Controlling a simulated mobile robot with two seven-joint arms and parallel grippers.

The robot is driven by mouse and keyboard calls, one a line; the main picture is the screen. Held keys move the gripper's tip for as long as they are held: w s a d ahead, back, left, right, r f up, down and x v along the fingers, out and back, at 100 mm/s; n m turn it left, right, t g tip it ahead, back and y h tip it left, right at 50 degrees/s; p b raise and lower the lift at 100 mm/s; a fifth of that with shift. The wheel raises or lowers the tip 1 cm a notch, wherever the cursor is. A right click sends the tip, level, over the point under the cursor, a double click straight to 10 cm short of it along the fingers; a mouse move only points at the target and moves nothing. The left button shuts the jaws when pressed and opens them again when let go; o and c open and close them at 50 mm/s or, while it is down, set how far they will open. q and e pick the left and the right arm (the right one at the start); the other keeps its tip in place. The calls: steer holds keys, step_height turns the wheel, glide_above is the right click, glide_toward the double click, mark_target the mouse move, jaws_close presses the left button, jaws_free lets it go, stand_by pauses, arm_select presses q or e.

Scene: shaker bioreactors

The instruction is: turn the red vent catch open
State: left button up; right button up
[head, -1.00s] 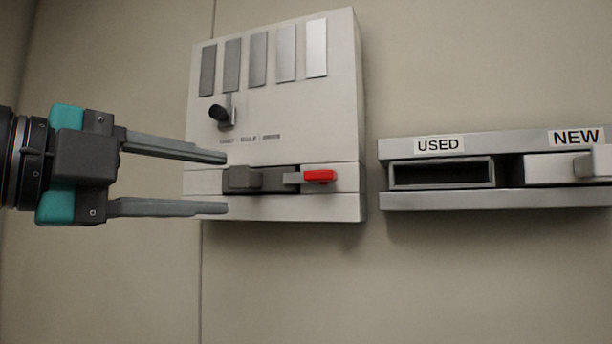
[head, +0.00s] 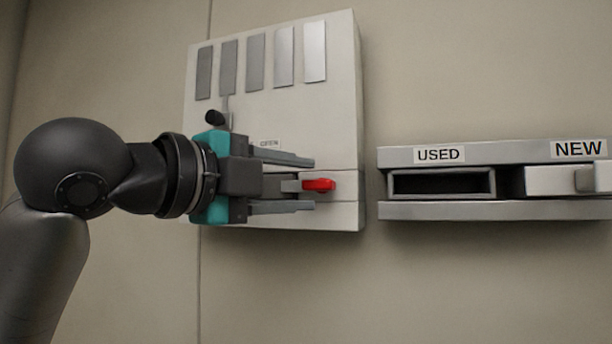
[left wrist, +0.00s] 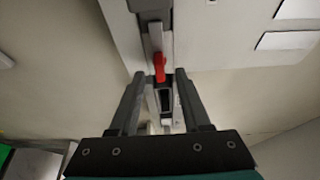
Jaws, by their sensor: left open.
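The red vent catch (head: 319,184) sits at the right end of a grey bar low on the light wall-mounted unit (head: 345,120). My left gripper (head: 314,184) is open, with one finger above and one below the line of the catch. In the head view its fingertips reach about as far right as the catch. In the left wrist view the catch (left wrist: 159,68) shows just beyond and between the two fingertips (left wrist: 158,75). I cannot tell whether either finger touches it. My right gripper is not in view.
The unit carries several grey strips (head: 284,56) and a black knob (head: 215,118) above the gripper. To the right, a wall rack has an open slot labelled USED (head: 440,155) and a closed one labelled NEW (head: 578,148).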

arm_select(q)
steer(key=shift+x, duration=1.05)
steer(key=shift+a, duration=0.1)
jaws_close()
